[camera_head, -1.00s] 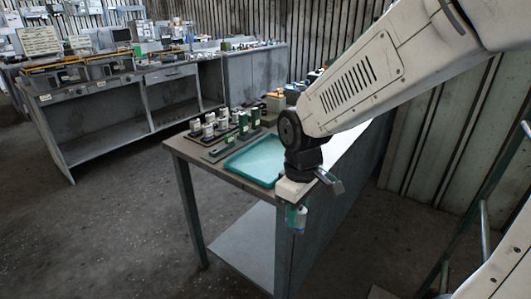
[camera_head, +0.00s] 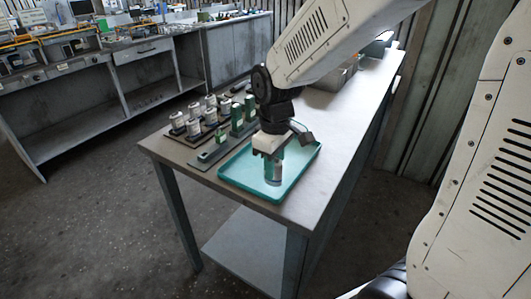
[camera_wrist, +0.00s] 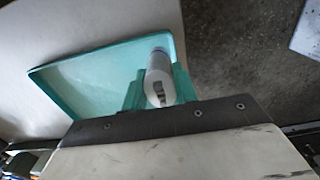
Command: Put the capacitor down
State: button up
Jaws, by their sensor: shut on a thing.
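My gripper (camera_head: 271,168) is shut on the capacitor, a small cylinder that looks silvery in the wrist view (camera_wrist: 159,78). In the head view the capacitor (camera_head: 273,181) hangs upright between the green fingers, over the teal tray (camera_head: 234,183). The tray lies near the front end of the table. In the wrist view the capacitor is near the tray's right rim (camera_wrist: 176,32). I cannot tell whether its lower end touches the tray floor. The tray looks otherwise empty.
A dark rack (camera_head: 183,142) with several capacitors and green parts stands left of the tray. Boxes (camera_head: 335,76) stand farther back on the table (camera_head: 325,190). A long workbench (camera_head: 105,100) is at the back left.

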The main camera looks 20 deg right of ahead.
jog(key=w, duration=0.3)
jog(key=w+d, duration=0.1)
jog(key=w, duration=0.3)
jog(key=w+f, duration=0.1)
jog(key=w, duration=0.2)
jog(key=shift+w+d, duration=0.15)
jog(key=shift+d, duration=0.15)
jog(key=shift+f, duration=1.75)
jog(key=shift+f, duration=0.1)
jog(key=o, duration=0.7)
jog(key=shift+o, duration=0.7)
